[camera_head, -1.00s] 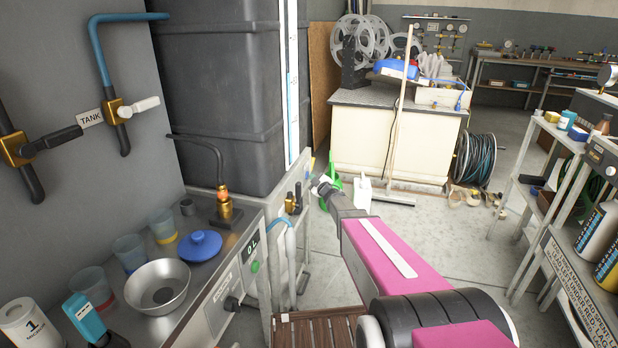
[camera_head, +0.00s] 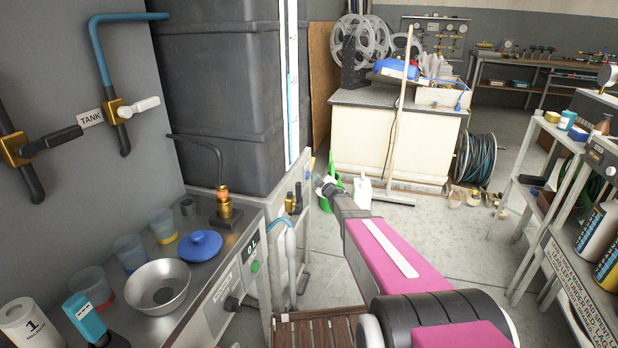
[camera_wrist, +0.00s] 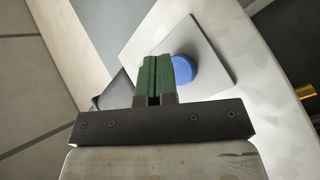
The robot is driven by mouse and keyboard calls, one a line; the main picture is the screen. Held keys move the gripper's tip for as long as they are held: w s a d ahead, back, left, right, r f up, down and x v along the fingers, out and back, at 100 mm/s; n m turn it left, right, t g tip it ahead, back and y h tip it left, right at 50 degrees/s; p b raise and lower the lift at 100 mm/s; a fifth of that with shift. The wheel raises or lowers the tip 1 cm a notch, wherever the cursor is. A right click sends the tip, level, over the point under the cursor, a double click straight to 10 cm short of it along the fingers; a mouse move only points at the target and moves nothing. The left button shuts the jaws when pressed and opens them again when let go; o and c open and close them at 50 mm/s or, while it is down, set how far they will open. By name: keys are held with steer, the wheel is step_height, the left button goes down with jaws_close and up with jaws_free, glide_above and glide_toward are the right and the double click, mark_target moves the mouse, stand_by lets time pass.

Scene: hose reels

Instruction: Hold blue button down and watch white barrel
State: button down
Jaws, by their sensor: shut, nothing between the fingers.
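The blue button (camera_wrist: 184,70) is a round blue disc on a pale grey square plate (camera_wrist: 213,62) in the wrist view. My gripper (camera_wrist: 157,60) has its green fingers shut together with nothing between them. The fingertips are just left of the button and overlap its left edge in the picture; I cannot tell whether they touch it. In the head view my gripper (camera_head: 326,186) is at the far end of the pink arm, and I cannot make out the button there. I cannot tell for sure which thing is the white barrel; a small white container (camera_head: 362,193) stands beyond my gripper.
A white cabinet (camera_head: 390,140) stands behind my gripper. A shelf (camera_head: 548,215) stands at right. Floor between is mostly clear.

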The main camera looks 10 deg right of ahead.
steer(key=shift+s+d, duration=0.3)
steer(key=shift+d, duration=0.5)
steer(key=shift+s+d, duration=0.35)
steer(key=shift+d, duration=0.4)
steer(key=shift+s+d, duration=0.3)
steer(key=shift+d, duration=0.5)
